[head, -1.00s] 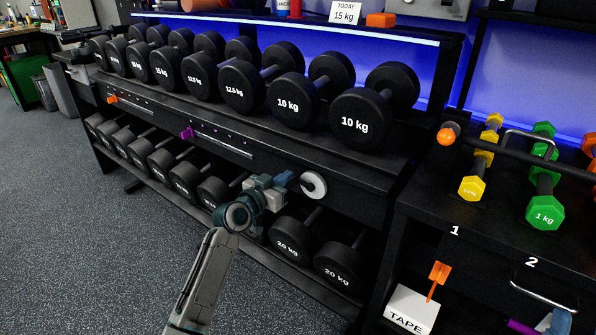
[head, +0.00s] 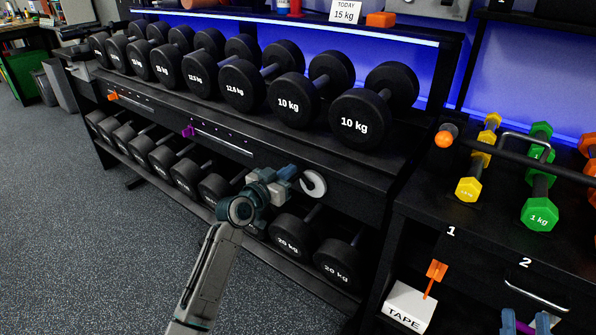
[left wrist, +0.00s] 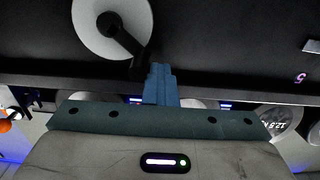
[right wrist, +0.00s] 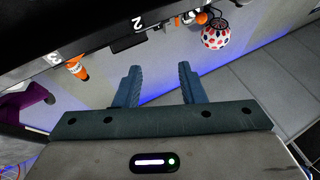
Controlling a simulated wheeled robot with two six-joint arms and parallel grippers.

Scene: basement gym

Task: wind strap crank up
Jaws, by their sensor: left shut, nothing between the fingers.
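The strap crank is a white disc (head: 314,184) with a dark crank arm on the front rail of the dumbbell rack. In the left wrist view the disc (left wrist: 88,28) fills the top left, and its black arm and knob (left wrist: 124,38) point down and right. My left gripper (left wrist: 160,72) is shut and empty, its fingertips just below the knob in that view. I cannot tell whether they touch it. In the head view the left gripper (head: 286,174) is just left of the disc. My right gripper (right wrist: 158,80) is open and empty; its fingertips (head: 526,322) show low right in the head view.
Black dumbbells (head: 360,118) line the rack's top shelf, and more (head: 295,235) stand below. A side shelf at right holds yellow (head: 468,189) and green (head: 540,215) dumbbells. Below are a TAPE box (head: 408,306) and a drawer handle (head: 536,291). The floor (head: 80,240) at left is clear.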

